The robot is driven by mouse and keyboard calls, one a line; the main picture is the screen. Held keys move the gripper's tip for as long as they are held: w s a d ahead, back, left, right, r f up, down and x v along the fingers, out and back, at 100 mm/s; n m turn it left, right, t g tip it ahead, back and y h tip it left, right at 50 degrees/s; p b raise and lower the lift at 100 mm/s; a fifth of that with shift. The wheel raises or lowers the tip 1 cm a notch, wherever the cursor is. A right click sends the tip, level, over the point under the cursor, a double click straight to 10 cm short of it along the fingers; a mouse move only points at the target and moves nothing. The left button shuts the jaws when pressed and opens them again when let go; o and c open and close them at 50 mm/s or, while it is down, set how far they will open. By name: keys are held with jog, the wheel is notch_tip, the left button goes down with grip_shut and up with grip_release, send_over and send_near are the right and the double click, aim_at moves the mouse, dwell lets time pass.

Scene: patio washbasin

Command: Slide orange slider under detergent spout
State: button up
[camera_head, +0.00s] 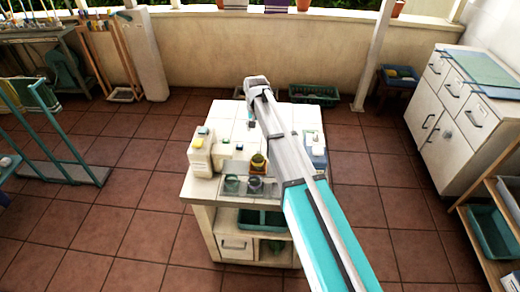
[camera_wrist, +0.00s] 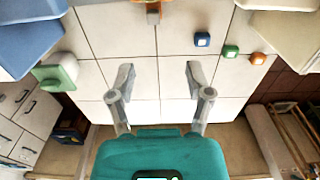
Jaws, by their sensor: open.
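My gripper (camera_wrist: 160,85) is open and empty, its fingers spread above the pale tiled top (camera_wrist: 128,43); its tip also shows in the head view (camera_head: 256,84). In the wrist view an orange piece (camera_wrist: 153,17) sits at the top edge, partly cut off. A small orange block (camera_wrist: 258,58) lies at the right beside a green block (camera_wrist: 230,51) and a blue block (camera_wrist: 202,40). I cannot tell which orange piece is the slider. A white and green fitting (camera_wrist: 60,70) sticks out at the left near a blue container (camera_wrist: 28,40). No spout is clearly identifiable.
In the head view a cream dispenser (camera_head: 198,157) stands on the stand's left side. A yellowish cup (camera_head: 258,162) and two dark cups (camera_head: 231,184) (camera_head: 254,185) are near the front. A white and blue container (camera_head: 316,150) stands at the right. The tiles between my fingers are clear.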

aim_at(259, 152)
jog(key=shift+w+d+f, duration=0.15)
jog(key=shift+d, duration=0.3)
jog(key=shift+f, duration=0.1)
notch_tip(259, 152, down, 13)
jog(key=b, duration=1.3)
jog(key=shift+d+f+b, duration=0.1)
jog(key=shift+f+b, duration=0.1)
jog(key=shift+b, duration=0.2)
grip_shut()
